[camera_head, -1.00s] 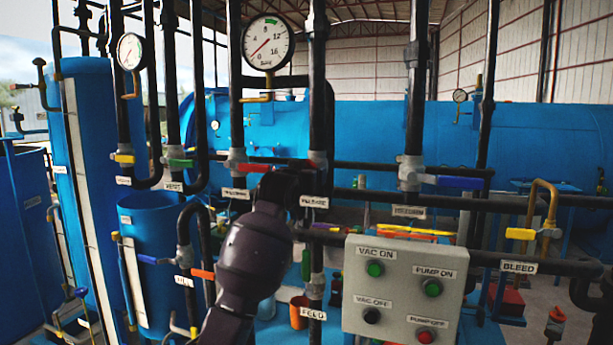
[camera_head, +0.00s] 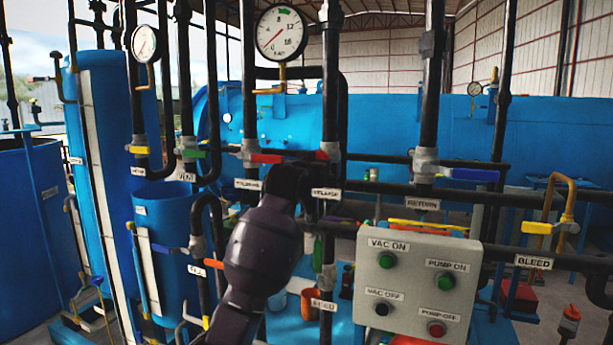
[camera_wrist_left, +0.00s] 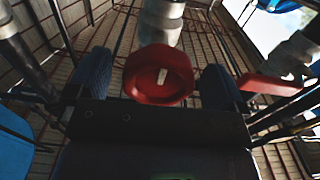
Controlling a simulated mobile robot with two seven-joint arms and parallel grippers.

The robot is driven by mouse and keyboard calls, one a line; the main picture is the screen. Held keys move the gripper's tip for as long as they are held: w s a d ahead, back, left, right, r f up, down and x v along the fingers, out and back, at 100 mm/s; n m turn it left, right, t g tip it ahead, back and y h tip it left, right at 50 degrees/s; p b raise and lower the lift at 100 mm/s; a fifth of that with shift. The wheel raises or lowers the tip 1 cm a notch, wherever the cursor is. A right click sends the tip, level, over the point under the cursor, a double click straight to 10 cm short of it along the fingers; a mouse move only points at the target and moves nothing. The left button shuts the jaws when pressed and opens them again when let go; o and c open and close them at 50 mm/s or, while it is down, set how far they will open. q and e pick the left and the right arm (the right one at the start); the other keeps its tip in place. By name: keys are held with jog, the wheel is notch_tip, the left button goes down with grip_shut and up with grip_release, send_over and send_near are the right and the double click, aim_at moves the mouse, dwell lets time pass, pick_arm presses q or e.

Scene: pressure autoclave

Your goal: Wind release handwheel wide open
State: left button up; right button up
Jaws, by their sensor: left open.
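The release handwheel is a red round knob with a pale mark. It fills the middle of the left wrist view (camera_wrist_left: 150,88), under a grey valve body. In the head view, only a little red of it (camera_head: 329,151) shows above the RELEASE label (camera_head: 326,193). My left gripper (camera_head: 300,168) reaches up to it from below. In the left wrist view its two blue fingers (camera_wrist_left: 157,68) stand apart, one on each side of the wheel, with small gaps visible. The head view hides the fingertips behind the dark wrist. My right gripper is not in view.
A red lever (camera_head: 265,158) sits just left of the wheel on the neighbouring pipe. Black vertical pipes crowd around the gripper. The grey button panel (camera_head: 412,285) stands close on the right. A pressure gauge (camera_head: 281,33) hangs above.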

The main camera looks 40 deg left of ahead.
pick_arm(q)
jog(key=b+v, duration=0.1)
jog(key=v, duration=0.7)
jog(key=shift+s, duration=0.2)
